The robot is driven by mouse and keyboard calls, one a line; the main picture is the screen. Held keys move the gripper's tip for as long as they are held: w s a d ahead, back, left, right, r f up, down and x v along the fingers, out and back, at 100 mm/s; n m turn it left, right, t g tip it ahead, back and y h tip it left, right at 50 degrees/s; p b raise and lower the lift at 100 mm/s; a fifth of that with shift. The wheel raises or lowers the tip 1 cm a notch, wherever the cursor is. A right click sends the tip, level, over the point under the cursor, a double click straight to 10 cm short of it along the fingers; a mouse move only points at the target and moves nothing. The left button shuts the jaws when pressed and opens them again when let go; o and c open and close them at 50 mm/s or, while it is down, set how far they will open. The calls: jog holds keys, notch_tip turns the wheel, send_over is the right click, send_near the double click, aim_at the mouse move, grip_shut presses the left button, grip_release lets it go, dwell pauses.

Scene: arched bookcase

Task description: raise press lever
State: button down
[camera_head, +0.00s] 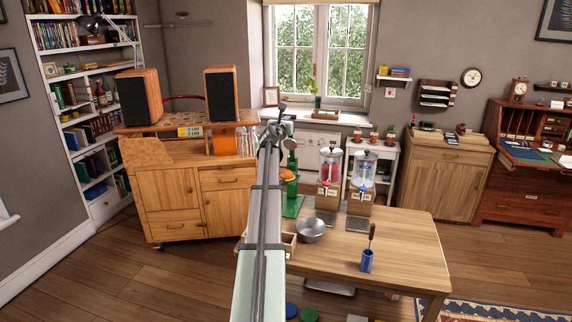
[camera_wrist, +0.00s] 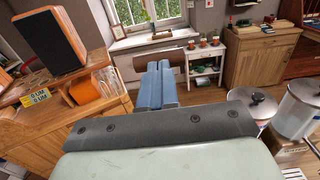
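My gripper (camera_head: 285,110) is raised at the press's upper end. In the wrist view my gripper's blue-grey fingers (camera_wrist: 158,72) are together, with no clear gap. A brown cylindrical bar (camera_wrist: 140,62), apparently the lever's handle, lies crosswise at the fingertips, sticking out on both sides. I cannot tell whether they touch.
Two dispensers (camera_head: 361,182) stand right of the press. A metal bowl (camera_head: 311,229) and a blue holder with a brown-handled tool (camera_head: 367,260) are in front. A cabinet (camera_head: 185,195) with speakers (camera_head: 221,95) stands left. The table's right front is clear.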

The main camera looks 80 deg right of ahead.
jog(key=shift+d+r, duration=0.25)
jog(key=shift+d, duration=0.4)
jog(key=shift+d+r, duration=0.3)
jog(key=shift+d, duration=0.4)
jog(key=shift+d+r, duration=0.3)
jog(key=shift+d, duration=0.4)
jog(key=shift+d+r, duration=0.1)
jog(key=a, duration=1.4)
jog(key=shift+a+f, duration=0.35)
jog(key=shift+f, duration=0.1)
